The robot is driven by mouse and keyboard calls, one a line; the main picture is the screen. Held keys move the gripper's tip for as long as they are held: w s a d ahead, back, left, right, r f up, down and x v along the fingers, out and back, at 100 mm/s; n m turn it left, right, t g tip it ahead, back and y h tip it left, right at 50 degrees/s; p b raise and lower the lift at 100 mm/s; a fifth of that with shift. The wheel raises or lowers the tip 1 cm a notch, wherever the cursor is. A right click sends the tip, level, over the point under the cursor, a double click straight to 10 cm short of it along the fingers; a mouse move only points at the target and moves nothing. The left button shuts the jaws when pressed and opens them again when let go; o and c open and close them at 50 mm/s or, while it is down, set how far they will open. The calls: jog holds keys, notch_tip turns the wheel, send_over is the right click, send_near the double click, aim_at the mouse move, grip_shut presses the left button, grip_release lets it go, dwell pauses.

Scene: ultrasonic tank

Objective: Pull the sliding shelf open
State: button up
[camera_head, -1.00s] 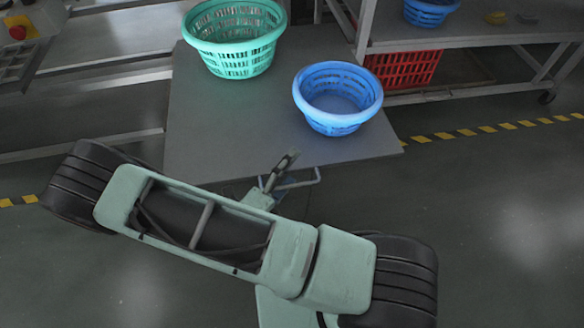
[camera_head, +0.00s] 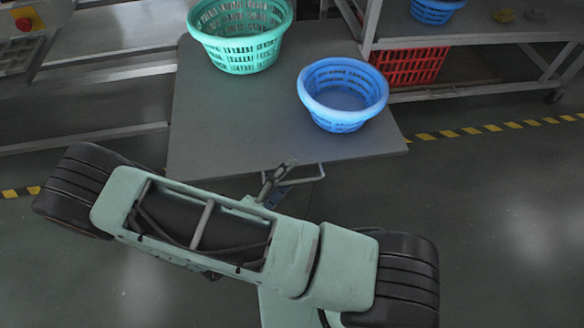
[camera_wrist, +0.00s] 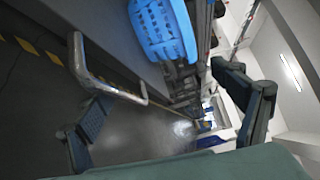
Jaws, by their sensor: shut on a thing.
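The sliding shelf (camera_head: 240,130) is a flat grey board that juts out from the rack, with a thin metal bar handle (camera_head: 308,178) under its front edge. In the wrist view the handle (camera_wrist: 92,70) is a shiny bent bar at the left, along the shelf edge. My gripper (camera_head: 278,180) is at the handle's left part and is shut on it; its exact contact is hard to see. In the wrist view my dark fingers show at left and right. A green basket (camera_head: 240,50) and a blue basket (camera_head: 342,115) stand on the shelf, also seen in the wrist view (camera_wrist: 160,30).
A rack at the right holds a red crate (camera_head: 408,67) low down and another blue basket (camera_head: 436,10) above. A panel with a red button (camera_head: 24,22) stands far left. Yellow-black floor tape (camera_head: 490,128) runs right of the shelf. The floor in front is clear.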

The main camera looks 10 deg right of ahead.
jog(key=shift+s+a+r, duration=0.25)
jog(key=shift+s+a, duration=0.2)
jog(key=shift+a, duration=0.05)
jog(key=shift+s+a+r, duration=0.2)
jog(key=shift+s+a, duration=0.25)
jog(key=shift+a, duration=0.05)
jog(key=shift+c, duration=0.6)
jog(key=shift+s+a, duration=0.2)
jog(key=shift+s, duration=0.1)
jog(key=shift+c, duration=1.3)
jog(key=shift+s+a+t, duration=0.2)
jog(key=shift+s+t, duration=0.05)
jog(key=shift+t, duration=0.05)
jog(key=c, duration=0.8)
jog(key=shift+o, duration=0.2)
jog(key=shift+f+b+v, duration=0.2)
jog(key=shift+v, duration=0.55)
jog(key=shift+f+b+v, duration=0.15)
jog(key=shift+b+v, duration=0.05)
jog(key=shift+v, duration=0.5)
jog(key=shift+f+b+v, duration=0.2)
jog(key=shift+v, duration=0.55)
